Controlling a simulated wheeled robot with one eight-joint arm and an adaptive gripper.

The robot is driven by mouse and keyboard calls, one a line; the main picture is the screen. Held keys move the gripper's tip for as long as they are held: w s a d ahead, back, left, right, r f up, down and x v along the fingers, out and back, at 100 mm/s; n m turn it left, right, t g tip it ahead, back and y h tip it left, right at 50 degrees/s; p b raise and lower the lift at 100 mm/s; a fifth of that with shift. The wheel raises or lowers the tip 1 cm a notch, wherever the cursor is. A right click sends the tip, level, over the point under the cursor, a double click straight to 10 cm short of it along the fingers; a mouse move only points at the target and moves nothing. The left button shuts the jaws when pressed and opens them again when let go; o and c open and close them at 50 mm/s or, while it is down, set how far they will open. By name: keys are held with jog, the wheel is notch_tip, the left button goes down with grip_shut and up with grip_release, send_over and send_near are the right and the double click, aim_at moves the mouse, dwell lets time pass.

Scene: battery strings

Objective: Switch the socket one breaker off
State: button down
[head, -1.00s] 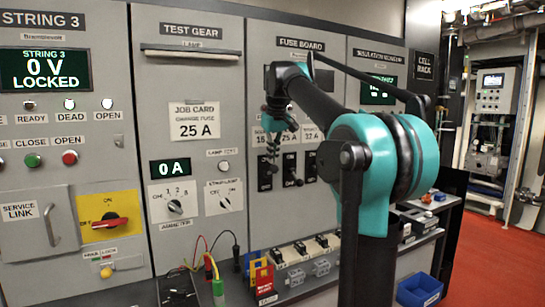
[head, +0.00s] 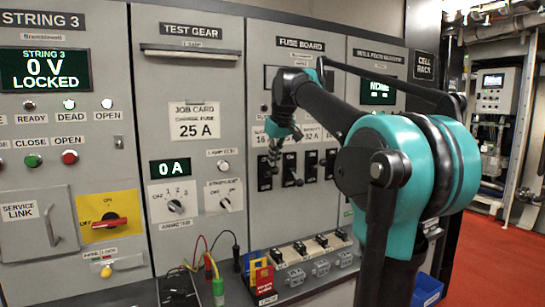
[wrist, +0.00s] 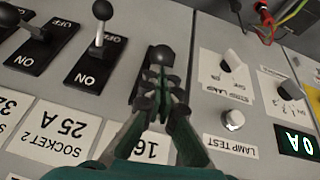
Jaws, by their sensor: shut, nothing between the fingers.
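The socket one breaker (head: 265,172) is the leftmost black switch in the fuse board row, under the 16 A label. In the wrist view its round lever knob (wrist: 160,54) shows just beyond my fingertips; most of its plate is hidden behind them. My gripper (head: 272,158) is shut and empty in front of this breaker, and in the wrist view my gripper (wrist: 158,82) points at the knob. I cannot tell whether it touches the knob, nor the lever's position. The 16 A label (wrist: 150,149) is partly covered by the fingers.
The socket 2 breaker (wrist: 88,65), with ON and OFF marks and an upright lever, stands close beside it. More breakers (head: 311,165) follow to the right. The lamp test button (wrist: 232,119) and rotary knobs (head: 175,206) are on the neighbouring panel. A shelf with fuse holders (head: 296,277) lies below.

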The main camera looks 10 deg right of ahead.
jog(key=shift+s+d+f+t+y, duration=0.2)
jog(key=shift+s+f+t, duration=0.25)
jog(key=shift+t, duration=0.15)
jog(key=shift+s+d+f+t+y, duration=0.1)
jog(key=shift+s+f+t+y, duration=0.1)
jog(key=shift+s+f+t, duration=0.35)
notch_tip(320, 180, down, 6)
jog(key=s+t+y, duration=0.1)
jog(key=t, duration=0.2)
jog(key=shift+d+t, duration=0.2)
jog(key=shift+t, duration=0.15)
jog(key=shift+f, duration=0.15)
